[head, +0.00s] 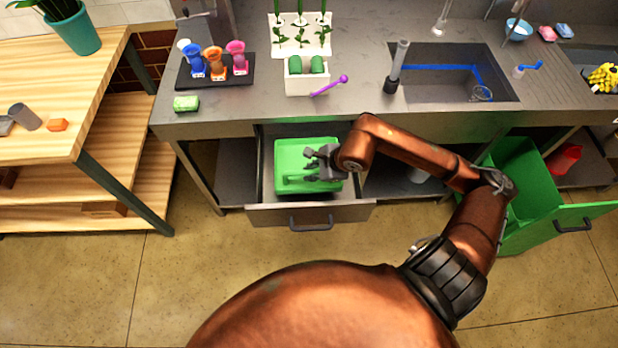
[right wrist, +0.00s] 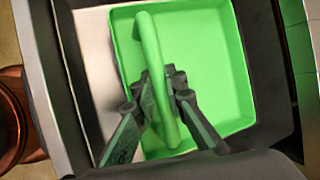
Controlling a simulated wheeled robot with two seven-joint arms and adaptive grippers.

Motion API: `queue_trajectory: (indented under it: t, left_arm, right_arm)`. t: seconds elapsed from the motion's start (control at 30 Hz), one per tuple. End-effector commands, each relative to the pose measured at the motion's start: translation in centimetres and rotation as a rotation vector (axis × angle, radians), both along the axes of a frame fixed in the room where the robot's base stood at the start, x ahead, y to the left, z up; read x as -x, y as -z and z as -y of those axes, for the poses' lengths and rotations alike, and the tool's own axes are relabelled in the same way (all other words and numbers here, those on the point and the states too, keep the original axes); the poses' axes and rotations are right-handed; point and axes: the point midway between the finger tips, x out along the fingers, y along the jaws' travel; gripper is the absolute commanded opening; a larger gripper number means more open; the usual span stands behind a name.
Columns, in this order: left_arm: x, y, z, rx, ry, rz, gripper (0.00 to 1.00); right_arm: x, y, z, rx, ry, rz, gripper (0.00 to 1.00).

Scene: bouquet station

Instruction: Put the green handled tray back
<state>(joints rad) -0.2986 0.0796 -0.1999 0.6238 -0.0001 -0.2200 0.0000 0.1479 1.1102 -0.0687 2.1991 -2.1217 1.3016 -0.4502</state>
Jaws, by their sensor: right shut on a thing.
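The green handled tray (head: 290,183) lies inside an open drawer (head: 265,213) under the counter. My right gripper (head: 313,163) reaches into the drawer from the right, over the tray. In the right wrist view my right gripper (right wrist: 165,95) is shut on the handle of the green tray (right wrist: 215,60), with one finger on each side of the bar. The tray looks flat within the drawer walls; whether it touches the drawer bottom I cannot tell. My left gripper is not in view.
Above the drawer, the grey counter (head: 360,105) holds a dark stand (head: 215,77) with coloured holders, a green sponge (head: 186,103), a white box (head: 306,84) and a purple tool (head: 329,86). A sink (head: 450,85) is to the right.

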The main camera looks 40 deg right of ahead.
Motion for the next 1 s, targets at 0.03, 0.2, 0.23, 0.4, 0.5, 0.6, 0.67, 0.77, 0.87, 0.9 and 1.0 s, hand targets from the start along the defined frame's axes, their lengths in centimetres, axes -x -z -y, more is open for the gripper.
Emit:
queue_trajectory:
  t: [0.03,0.2,0.23,0.4,0.5,0.6,0.67,0.77,0.87,0.9,1.0]
  left_arm:
    - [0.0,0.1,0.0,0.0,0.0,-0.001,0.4]
    - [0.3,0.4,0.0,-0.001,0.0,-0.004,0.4]
    - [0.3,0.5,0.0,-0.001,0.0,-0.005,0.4]
    - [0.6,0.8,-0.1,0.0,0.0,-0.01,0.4]
    - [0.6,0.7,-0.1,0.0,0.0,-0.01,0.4]
    - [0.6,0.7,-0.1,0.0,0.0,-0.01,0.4]
    - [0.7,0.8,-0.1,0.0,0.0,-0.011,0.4]
    - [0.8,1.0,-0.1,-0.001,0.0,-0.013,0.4]
    - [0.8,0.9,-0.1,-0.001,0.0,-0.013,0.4]
    - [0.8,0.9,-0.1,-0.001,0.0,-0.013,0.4]
    - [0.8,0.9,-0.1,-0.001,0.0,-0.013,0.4]
  right_arm:
    - [0.0,0.3,0.0,-0.001,0.0,0.0,0.0]
    - [0.0,2.0,-0.1,-0.002,0.0,-0.001,0.0]
    - [0.0,2.5,-0.1,-0.002,0.001,-0.002,0.0]
    - [0.0,4.2,0.0,0.0,0.0,0.001,0.0]
    - [-0.1,4.1,0.0,0.0,0.0,0.002,0.0]
    - [0.0,4.1,0.0,0.0,0.0,0.002,0.0]
    - [0.0,4.2,0.0,0.001,0.0,0.002,0.0]
    - [0.0,4.5,0.0,0.001,0.0,0.001,0.13]
    - [0.0,4.4,0.0,0.001,0.0,0.001,0.2]
    - [0.0,4.4,0.0,0.001,0.0,0.001,0.22]
    - [0.0,4.4,0.0,0.001,0.0,0.001,0.29]
